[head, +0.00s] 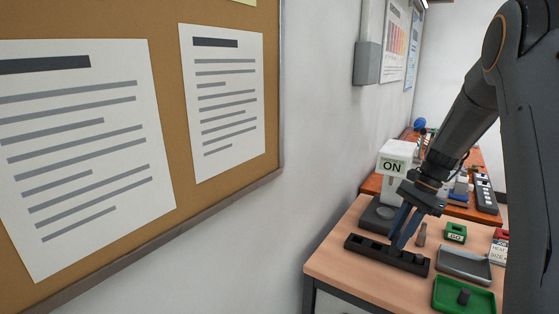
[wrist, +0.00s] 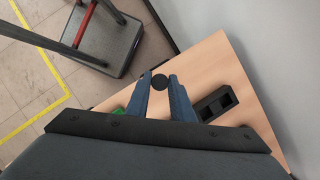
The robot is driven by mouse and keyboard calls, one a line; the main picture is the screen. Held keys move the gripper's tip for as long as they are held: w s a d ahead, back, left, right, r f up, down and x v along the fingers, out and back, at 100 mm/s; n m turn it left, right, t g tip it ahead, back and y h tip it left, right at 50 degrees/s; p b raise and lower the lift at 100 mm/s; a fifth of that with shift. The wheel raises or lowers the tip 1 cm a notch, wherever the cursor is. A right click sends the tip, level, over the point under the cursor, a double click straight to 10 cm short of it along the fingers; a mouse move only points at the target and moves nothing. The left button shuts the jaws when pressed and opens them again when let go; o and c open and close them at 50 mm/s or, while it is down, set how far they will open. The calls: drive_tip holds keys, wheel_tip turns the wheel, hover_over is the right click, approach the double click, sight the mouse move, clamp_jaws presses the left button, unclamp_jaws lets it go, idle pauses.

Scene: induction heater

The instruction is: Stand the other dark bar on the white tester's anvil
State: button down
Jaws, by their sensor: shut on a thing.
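My gripper (head: 397,244) points down at the black slotted rack in the head view. In the wrist view my gripper (wrist: 160,84) is shut on a dark bar (wrist: 159,82), seen end-on as a dark disc between the fingertips. The fingers hide this bar in the head view, so its height over the rack cannot be told. Another dark bar (head: 464,296) stands upright in the green tray (head: 443,305). The white device marked ON, seemingly the tester (head: 394,157), stands behind the gripper. Its dark base carries a round grey pad (head: 386,211), which looks bare.
The black rack (head: 366,247) lies near the table's left edge; its open sockets show in the wrist view (wrist: 216,103). A grey tray (head: 464,264), a green GO box (head: 456,233) and a small brownish object (head: 421,235) stand to the right. A wall runs along the left.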

drive_tip(key=s+a+f+n+g+h+b, duration=0.1)
drive_tip(key=s+a+f+n+b, duration=0.1)
drive_tip(key=a+f+n, duration=0.3)
drive_tip(key=s+a+f+n+g+h+b, duration=0.1)
drive_tip(key=s+a+f+n+b, duration=0.1)
drive_tip(key=f, duration=1.1)
drive_tip(key=s+a+f+n+g+h+b, duration=0.1)
drive_tip(key=s+a+f+n+h+b, duration=0.1)
drive_tip(key=a+f+n+b, duration=0.2)
drive_tip(key=a+f+n, duration=0.3)
drive_tip(key=f, duration=0.2)
drive_tip(key=shift+a+n, duration=0.3)
drive_tip(key=shift+a, duration=0.1)
